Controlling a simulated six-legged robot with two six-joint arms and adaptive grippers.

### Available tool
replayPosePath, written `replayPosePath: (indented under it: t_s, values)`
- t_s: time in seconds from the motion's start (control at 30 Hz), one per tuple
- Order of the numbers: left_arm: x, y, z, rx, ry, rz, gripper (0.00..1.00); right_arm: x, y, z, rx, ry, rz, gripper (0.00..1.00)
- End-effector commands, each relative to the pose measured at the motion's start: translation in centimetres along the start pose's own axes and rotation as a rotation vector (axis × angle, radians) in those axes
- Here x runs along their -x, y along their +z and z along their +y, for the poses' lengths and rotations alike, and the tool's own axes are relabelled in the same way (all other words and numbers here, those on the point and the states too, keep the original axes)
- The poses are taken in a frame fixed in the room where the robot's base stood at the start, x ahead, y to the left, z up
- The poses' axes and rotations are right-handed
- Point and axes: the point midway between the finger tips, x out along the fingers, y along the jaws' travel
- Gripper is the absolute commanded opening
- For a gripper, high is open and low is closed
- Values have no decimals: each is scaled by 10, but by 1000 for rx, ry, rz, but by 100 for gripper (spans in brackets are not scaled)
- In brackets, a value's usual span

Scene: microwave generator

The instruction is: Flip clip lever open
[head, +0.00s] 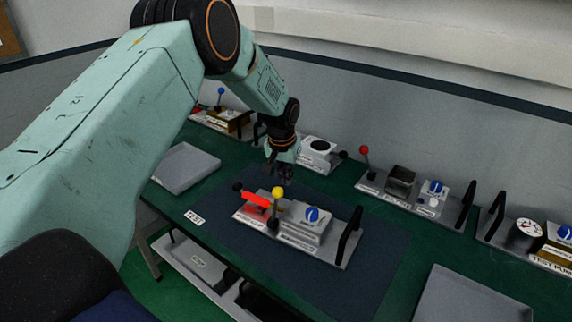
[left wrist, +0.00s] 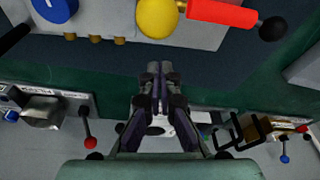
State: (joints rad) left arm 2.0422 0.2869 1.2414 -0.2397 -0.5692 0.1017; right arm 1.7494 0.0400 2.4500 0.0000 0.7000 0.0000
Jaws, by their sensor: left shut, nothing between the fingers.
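A grey module plate (head: 252,222) lies on the dark mat on the green bench. At its left end is a red lever (head: 255,200) with a black knob, lying nearly flat and pointing left. A yellow ball lever (head: 277,193) stands upright beside it. In the left wrist view the red lever (left wrist: 222,13) and yellow ball (left wrist: 158,18) are at the top edge, partly cut off. My left gripper (head: 281,175) is above and behind these levers, shut and empty; its fingertips (left wrist: 160,70) are together, apart from both. My right gripper is not in view.
A blue-dial box (head: 310,217) and black handle (head: 349,236) share the plate. Behind stand a white round-topped unit (head: 320,150) and a red-ball lever module (head: 365,160). Grey trays (head: 186,168) (head: 462,298) lie left and right. The mat's right part is clear.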

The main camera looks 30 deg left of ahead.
Motion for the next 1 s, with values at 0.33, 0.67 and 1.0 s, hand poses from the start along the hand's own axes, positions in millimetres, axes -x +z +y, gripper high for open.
replayPosePath:
  t_s: [0.33,0.67,1.0]
  values:
    - [15,25,0,0,1,4,0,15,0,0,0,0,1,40]
    - [15,31,0,0,2,5,0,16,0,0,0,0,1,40]
    - [15,29,1,0,2,9,0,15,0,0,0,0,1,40]
